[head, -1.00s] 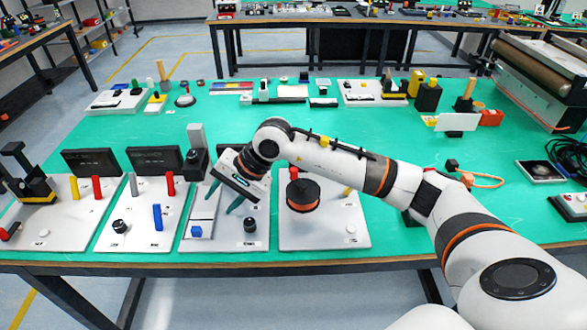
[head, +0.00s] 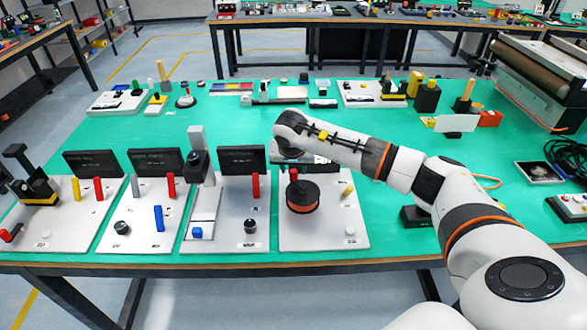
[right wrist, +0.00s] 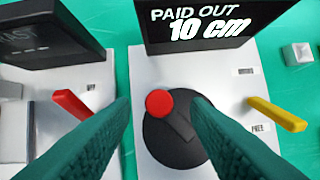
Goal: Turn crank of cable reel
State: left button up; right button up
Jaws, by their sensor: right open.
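The cable reel (head: 303,209) stands on the rightmost white board (head: 325,236). It has a black round top with an orange band below. The crank's red knob (head: 293,174) sticks up at its far left edge. In the right wrist view the knob (right wrist: 160,103) is seen from above, on the edge of the black disc (right wrist: 172,150). My right gripper (right wrist: 161,101) is open, one green finger on each side of the knob in this view. The fingers look apart from it; their height over it is unclear. In the head view my wrist hides the fingers. My left gripper is out of view.
A display (right wrist: 205,22) behind the reel reads "PAID OUT 10 cm". A yellow lever (head: 347,192) stands right of the reel and a red lever (head: 255,185) left of it, on the neighbouring board. Several similar boards fill the left.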

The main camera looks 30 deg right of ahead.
aim_at(298, 180)
jog(key=shift+x, duration=1.2)
grip_shut()
